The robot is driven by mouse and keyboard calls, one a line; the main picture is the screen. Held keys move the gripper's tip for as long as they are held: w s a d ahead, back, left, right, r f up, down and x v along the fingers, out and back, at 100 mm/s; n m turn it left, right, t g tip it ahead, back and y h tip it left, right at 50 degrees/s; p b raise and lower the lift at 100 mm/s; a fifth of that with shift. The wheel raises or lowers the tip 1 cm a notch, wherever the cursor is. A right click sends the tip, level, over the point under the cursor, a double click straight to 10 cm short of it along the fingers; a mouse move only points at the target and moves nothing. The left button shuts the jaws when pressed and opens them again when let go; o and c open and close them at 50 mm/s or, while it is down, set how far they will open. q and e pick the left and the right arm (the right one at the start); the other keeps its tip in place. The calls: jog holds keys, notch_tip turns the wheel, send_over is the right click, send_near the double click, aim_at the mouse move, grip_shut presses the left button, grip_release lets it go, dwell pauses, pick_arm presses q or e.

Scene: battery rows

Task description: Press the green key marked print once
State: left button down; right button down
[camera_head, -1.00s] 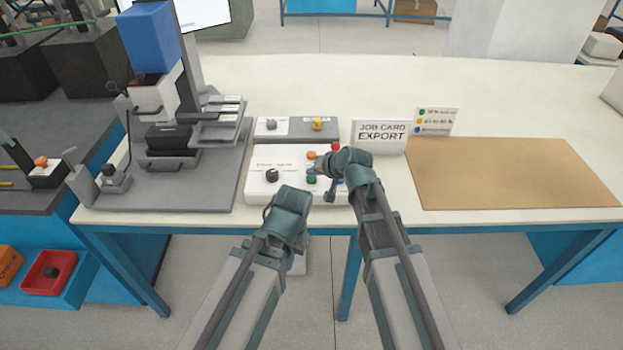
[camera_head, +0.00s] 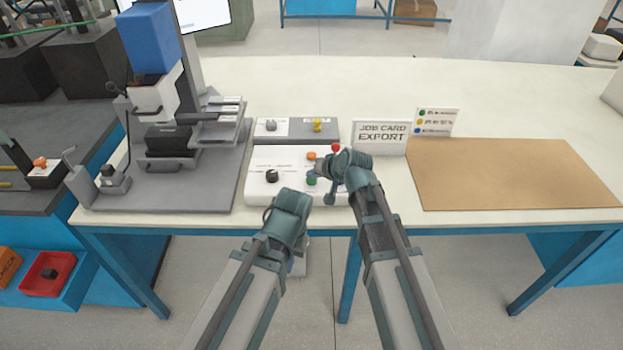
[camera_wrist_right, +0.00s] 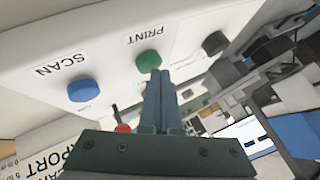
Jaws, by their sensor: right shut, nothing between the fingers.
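The green key (camera_head: 311,181) sits on the white control panel (camera_head: 258,194), at its front right. In the right wrist view the round green key (camera_wrist_right: 149,62) has the word PRINT beside it. My right gripper (camera_head: 321,170) is over the panel close to the key. Its fingers (camera_wrist_right: 161,76) are shut and empty, and the tips overlap the key's edge in the right wrist view. I cannot tell whether they touch it. My left gripper (camera_head: 288,203) hangs in front of the panel; its fingers are not clear.
A blue key marked SCAN (camera_wrist_right: 82,90) and a dark knob (camera_wrist_right: 215,42) flank the green key. An orange key (camera_head: 311,156) and a red button (camera_head: 336,147) are behind it. A JOB CARD EXPORT sign (camera_head: 380,136) stands behind right; a brown mat (camera_head: 510,172) lies right.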

aim_at(313, 182)
jog(key=shift+f, duration=0.2)
jog(key=shift+r, duration=0.1)
jog(key=shift+r+p, duration=0.85)
jog(key=shift+r, duration=0.05)
notch_tip(313, 182, up, 5)
jog(key=p, duration=0.5)
dwell(0.3)
dwell(0.5)
